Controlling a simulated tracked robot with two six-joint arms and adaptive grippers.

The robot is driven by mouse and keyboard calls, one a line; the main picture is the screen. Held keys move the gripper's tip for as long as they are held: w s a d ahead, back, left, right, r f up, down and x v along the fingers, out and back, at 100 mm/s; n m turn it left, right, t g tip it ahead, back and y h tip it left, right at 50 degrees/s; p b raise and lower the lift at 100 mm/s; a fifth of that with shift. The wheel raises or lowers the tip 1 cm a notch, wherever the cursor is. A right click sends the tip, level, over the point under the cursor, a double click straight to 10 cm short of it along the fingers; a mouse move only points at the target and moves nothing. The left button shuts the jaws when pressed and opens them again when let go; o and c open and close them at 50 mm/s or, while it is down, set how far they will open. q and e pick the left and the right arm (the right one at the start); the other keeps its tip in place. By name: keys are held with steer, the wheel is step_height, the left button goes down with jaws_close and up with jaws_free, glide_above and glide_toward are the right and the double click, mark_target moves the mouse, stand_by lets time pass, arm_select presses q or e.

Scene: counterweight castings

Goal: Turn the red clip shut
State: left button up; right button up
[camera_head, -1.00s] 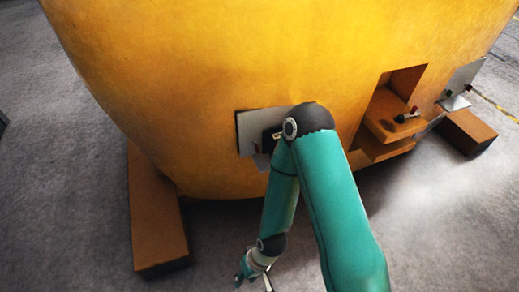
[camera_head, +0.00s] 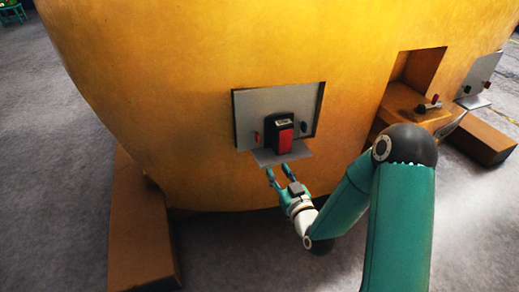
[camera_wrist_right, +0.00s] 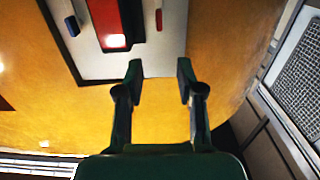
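A small red clip (camera_head: 257,137) sits on a grey panel (camera_head: 244,105) set into the yellow casting, left of a black device with a red front (camera_head: 284,136). It looks about upright. In the right wrist view the red clip (camera_wrist_right: 159,20) is beside the device's red face (camera_wrist_right: 112,22). A blue clip (camera_head: 304,127) is on the device's other side. My right gripper (camera_head: 279,171) is open and empty, just below the panel's ledge, fingers pointing up towards it; it also shows in the wrist view (camera_wrist_right: 160,68), apart from the clip. My left gripper is out of view.
A grey ledge (camera_head: 270,157) juts out below the device. To the right, a recess holds a shelf with a small red-tipped part (camera_head: 433,101), and another grey panel (camera_head: 482,75) stands beyond. Brown support blocks (camera_head: 135,230) flank the casting. The grey floor is open at left.

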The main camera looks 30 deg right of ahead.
mark_target(258, 138)
steer(key=x, duration=1.6)
steer(key=shift+w+d, duration=0.25)
steer(key=shift+w, duration=0.05)
jaws_close()
